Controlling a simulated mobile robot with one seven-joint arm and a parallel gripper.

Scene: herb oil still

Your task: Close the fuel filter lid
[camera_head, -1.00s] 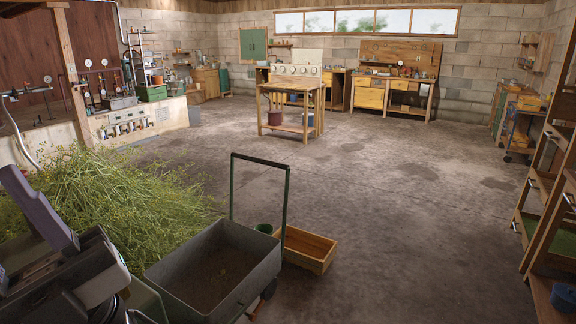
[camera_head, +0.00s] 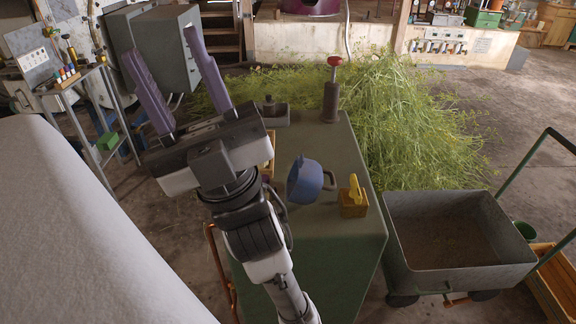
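My gripper (camera_head: 160,45) is at the upper left with its two purple fingers spread apart and nothing between them. A green, box-like bench (camera_head: 335,255) stands behind and right of my arm. On it are a blue round vessel with a side handle (camera_head: 304,182), a yellow piece on a small wooden block (camera_head: 353,200), a dark cylinder with a red knob (camera_head: 331,100) and a low dark fitting (camera_head: 272,112). I cannot tell which of these is the fuel filter or its lid. My gripper appears apart from all of them. My arm hides part of the bench top.
A heap of cut herbs (camera_head: 420,120) lies behind and right of the bench. A grey cart (camera_head: 470,260) and a wooden crate (camera_head: 548,280) stand at the right. A large white surface (camera_head: 70,240) fills the lower left. A metal rack (camera_head: 95,120) stands at the far left.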

